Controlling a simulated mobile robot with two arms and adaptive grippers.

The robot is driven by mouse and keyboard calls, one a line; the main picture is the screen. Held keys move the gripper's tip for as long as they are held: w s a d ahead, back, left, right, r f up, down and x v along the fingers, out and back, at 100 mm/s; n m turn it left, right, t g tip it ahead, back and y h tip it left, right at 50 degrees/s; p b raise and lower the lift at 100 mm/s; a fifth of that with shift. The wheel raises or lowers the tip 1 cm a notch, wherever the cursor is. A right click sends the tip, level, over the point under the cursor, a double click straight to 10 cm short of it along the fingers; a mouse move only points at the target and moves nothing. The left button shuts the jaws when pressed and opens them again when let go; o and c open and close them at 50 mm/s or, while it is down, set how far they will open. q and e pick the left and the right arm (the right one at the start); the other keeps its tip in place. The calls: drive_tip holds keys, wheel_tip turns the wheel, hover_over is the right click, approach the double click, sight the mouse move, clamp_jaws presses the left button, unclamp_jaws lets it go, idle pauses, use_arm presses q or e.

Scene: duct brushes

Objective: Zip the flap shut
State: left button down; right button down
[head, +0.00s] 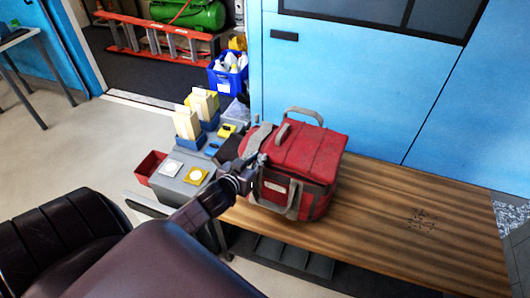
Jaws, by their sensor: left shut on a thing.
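A red bag (305,153) with grey trim and grey handles stands upright on the wooden bench top. Its red top flap lies over the bag and looks roughly level. My left gripper (259,160) is at the bag's upper left corner, along the flap's edge. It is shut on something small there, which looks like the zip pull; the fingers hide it. How far the zip runs closed is too small to tell. My right gripper is not in view.
The wooden bench (400,215) is clear right of the bag. Left of it, a grey cabinet (170,193) carries cartons in blue holders and yellow items. A red bin (150,166) is beside it. A blue wall (370,85) rises behind.

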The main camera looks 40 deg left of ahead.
use_arm(q)
drive_tip(key=shift+a+r, duration=0.1)
drive_tip(key=shift+a, duration=0.15)
drive_tip(key=c, duration=1.9)
unclamp_jaws()
drive_tip(key=shift+a, duration=0.1)
drive_tip(key=shift+c, duration=0.2)
drive_tip(key=v, duration=1.2)
drive_tip(key=s+d+f+g+b, duration=0.1)
drive_tip(key=s+f+g, duration=0.15)
drive_tip(key=f, duration=0.95)
drive_tip(key=s+d+f+m+g+h+b, duration=0.15)
drive_tip(key=s+f, duration=0.25)
drive_tip(key=f, duration=0.7)
drive_tip(key=s+d+f+g, duration=0.15)
drive_tip(key=s+f, duration=0.25)
drive_tip(key=f, duration=0.8)
drive_tip(key=s+d+f+m+g+b, duration=0.1)
drive_tip(key=s+d+f+g, duration=0.2)
drive_tip(key=s+f, duration=0.7)
drive_tip(key=s+d+f+m+g+h+b, duration=0.1)
drive_tip(key=s+d+f+m+g, duration=0.1)
drive_tip(key=s+d+f+g, duration=0.2)
drive_tip(key=s+d+f, duration=0.3)
drive_tip(key=s+f, duration=0.3)
drive_tip(key=s, duration=0.3)
drive_tip(key=shift+s+f, duration=0.25)
drive_tip(key=shift+s, duration=0.05)
